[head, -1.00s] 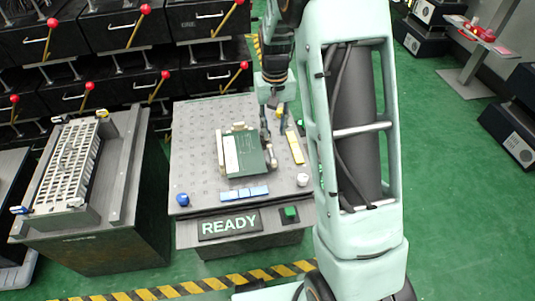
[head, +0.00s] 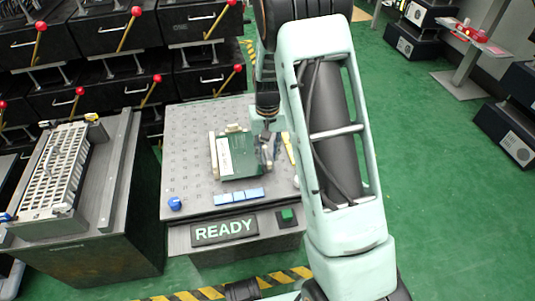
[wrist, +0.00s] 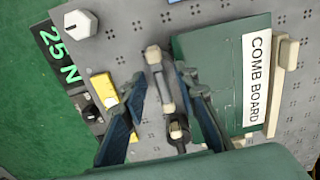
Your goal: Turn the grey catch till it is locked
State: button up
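The grey catch (wrist: 160,87) is a short bar with pale ends and a dark pivot, beside the green board (wrist: 215,75) labelled COMB BOARD. My gripper (wrist: 160,76) is open in the wrist view, with one blue-grey finger on each side of the catch. The right finger is close to the board's edge; I cannot tell whether either finger touches the catch. In the head view my gripper (head: 266,152) is low at the right edge of the green board (head: 238,160). There the catch is largely hidden by the gripper.
A yellow block (wrist: 105,90) and a white hexagonal knob (wrist: 80,24) are left of the catch in the wrist view. The fixture table (head: 190,140) also carries blue blocks (head: 238,195) and a blue knob (head: 175,203). A READY sign (head: 224,230) is on its front.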

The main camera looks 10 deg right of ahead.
grip_shut()
jog(key=shift+r+m+p, duration=0.1)
jog(key=shift+m+p, duration=0.2)
jog(key=shift+p, duration=0.05)
jog(key=m+p, duration=0.2)
jog(key=shift+r+m, duration=0.1)
jog(key=shift+m, duration=0.3)
jog(key=m+p, duration=0.3)
jog(key=m, duration=0.1)
jog(key=shift+m, duration=0.3)
jog(key=m+p, duration=0.3)
jog(key=m, duration=0.2)
jog(key=shift+m+p, duration=1.25)
jog(key=shift+m, duration=1.25)
